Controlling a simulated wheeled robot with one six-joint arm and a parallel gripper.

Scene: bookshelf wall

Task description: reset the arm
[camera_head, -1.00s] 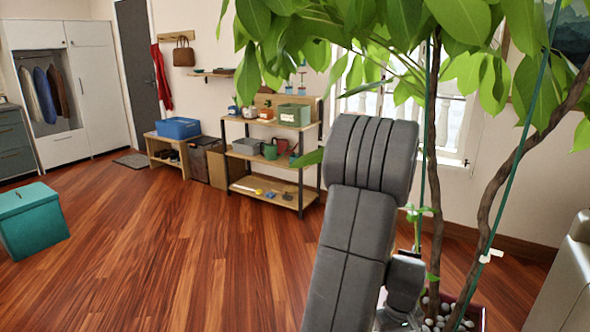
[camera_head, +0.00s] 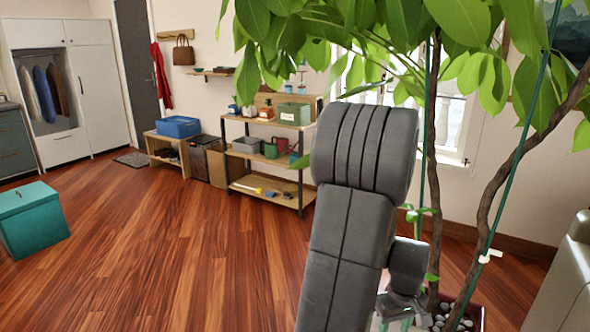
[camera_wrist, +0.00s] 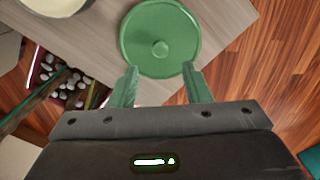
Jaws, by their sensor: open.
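My gripper (camera_wrist: 162,88) is open in the wrist view, its two green fingers apart with nothing between them. A round green lid (camera_wrist: 160,30) with a central knob lies just beyond the fingertips, on a greyish wooden surface (camera_wrist: 90,45). I cannot tell whether the fingertips touch it. In the head view, my grey arm stands raised at the centre right. The gripper shows only in part, low behind the arm (camera_head: 400,308).
A tall potted plant (camera_head: 432,170) stands close to the right of my arm, its leaves hanging above it. A wooden shelf (camera_head: 268,204) stands at the back. A teal box (camera_head: 32,222) sits at left. The floor (camera_head: 150,250) between is clear.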

